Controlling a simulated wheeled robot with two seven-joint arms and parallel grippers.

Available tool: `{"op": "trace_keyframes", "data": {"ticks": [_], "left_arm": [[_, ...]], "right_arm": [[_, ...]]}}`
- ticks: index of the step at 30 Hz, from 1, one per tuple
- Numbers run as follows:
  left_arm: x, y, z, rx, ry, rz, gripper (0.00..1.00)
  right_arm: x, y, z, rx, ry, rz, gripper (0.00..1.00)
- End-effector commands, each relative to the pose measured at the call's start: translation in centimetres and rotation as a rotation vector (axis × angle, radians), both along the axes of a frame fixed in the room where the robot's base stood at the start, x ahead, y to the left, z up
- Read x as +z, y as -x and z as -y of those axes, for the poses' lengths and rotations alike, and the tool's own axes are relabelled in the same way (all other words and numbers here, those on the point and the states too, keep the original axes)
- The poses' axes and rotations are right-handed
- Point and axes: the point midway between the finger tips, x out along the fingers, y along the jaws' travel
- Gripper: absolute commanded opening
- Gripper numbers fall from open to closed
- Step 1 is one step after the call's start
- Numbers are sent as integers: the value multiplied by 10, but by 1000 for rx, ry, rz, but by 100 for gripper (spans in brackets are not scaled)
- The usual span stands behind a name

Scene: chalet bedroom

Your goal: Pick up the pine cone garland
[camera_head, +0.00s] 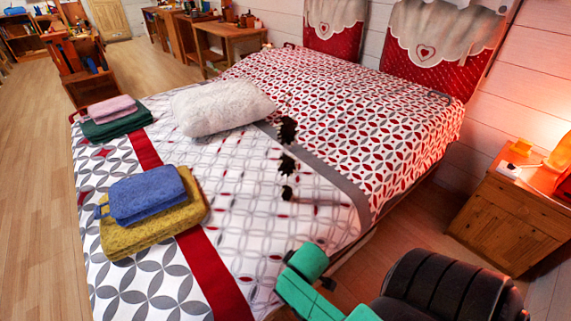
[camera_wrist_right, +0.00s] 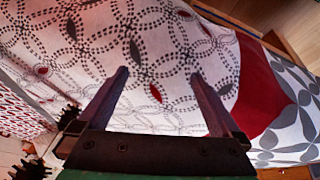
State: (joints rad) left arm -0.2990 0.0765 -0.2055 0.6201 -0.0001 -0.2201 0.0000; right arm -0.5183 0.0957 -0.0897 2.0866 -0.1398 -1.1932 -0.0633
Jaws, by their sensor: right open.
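The pine cone garland (camera_head: 286,165) shows as a row of dark brown spiky cones on the bed (camera_head: 240,262), running from near the white pillow toward the front. In the right wrist view, dark spiky cones of the garland (camera_wrist_right: 68,116) show at the lower left, beside the gripper's base and partly cut off by the frame edge. My right gripper (camera_wrist_right: 158,76) is open, with nothing between its fingers, over the patterned bedspread. In the head view my green right arm comes in from the bottom right, nearer than the garland. My left gripper is not in view.
A white fluffy pillow (camera_head: 222,106) lies behind the garland. Blue towels (camera_head: 147,194) on a yellow towel (camera_head: 152,230) lie at the left, with pink and green towels (camera_head: 117,123) behind. A wooden nightstand (camera_head: 515,215) with a lamp stands right. Bedspread around the garland is clear.

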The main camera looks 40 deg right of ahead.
Motion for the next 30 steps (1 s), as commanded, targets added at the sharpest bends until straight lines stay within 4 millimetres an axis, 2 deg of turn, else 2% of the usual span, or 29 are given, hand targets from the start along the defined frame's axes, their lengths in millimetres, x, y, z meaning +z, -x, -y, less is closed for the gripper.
{"op": "trace_keyframes", "data": {"ticks": [2,3,5,6,10,13,15,17,18,20,21,24,27,30], "left_arm": [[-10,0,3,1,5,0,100],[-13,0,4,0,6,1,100],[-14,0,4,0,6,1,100],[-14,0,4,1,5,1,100],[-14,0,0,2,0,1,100],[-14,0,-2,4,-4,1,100],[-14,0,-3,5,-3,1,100],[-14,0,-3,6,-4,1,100],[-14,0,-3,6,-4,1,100],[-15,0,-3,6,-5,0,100],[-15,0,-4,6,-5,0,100],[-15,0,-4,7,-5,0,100],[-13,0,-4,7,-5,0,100],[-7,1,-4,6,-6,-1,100]], "right_arm": [[34,-7,16,-9,57,62,100],[58,-12,33,-14,128,114,100],[92,-20,63,-12,267,192,100],[114,-25,84,-3,377,240,100],[185,-36,136,72,773,343,100],[238,-40,158,194,1125,349,100],[270,-45,162,329,1396,298,100],[290,-52,156,493,1640,207,100],[296,-59,148,626,1790,123,100],[290,-70,137,850,1975,-29,100],[280,-77,130,998,2060,-130,100],[251,-85,122,1279,2157,-312,100],[239,-92,122,1388,2179,-380,100],[241,-110,129,1393,2182,-382,100]]}}
